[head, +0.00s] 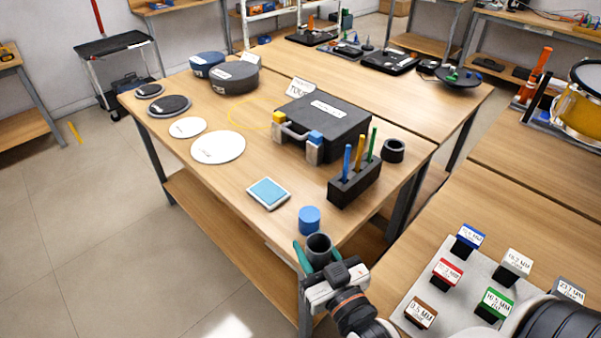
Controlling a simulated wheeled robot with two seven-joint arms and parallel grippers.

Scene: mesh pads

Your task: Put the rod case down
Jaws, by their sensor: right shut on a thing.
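My right gripper (318,258) comes in from the bottom and is shut on a dark grey, open-topped tube (319,243), which I take to be the rod case. A teal finger shows at its left side; the gripper body hides the tube's lower part. The tube is at the near corner of the wooden table (225,180); I cannot tell whether it touches the top. A short blue cylinder (309,220) stands on the table just beyond it. My left gripper is not in view.
A blue-topped pad (268,193), a black block with coloured rods (354,182), a black ring (393,151) and a large black case (325,124) stand farther back. White discs (218,147) lie left. Colour-labelled blocks (446,273) stand on the right table. The table's front-left strip is bare.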

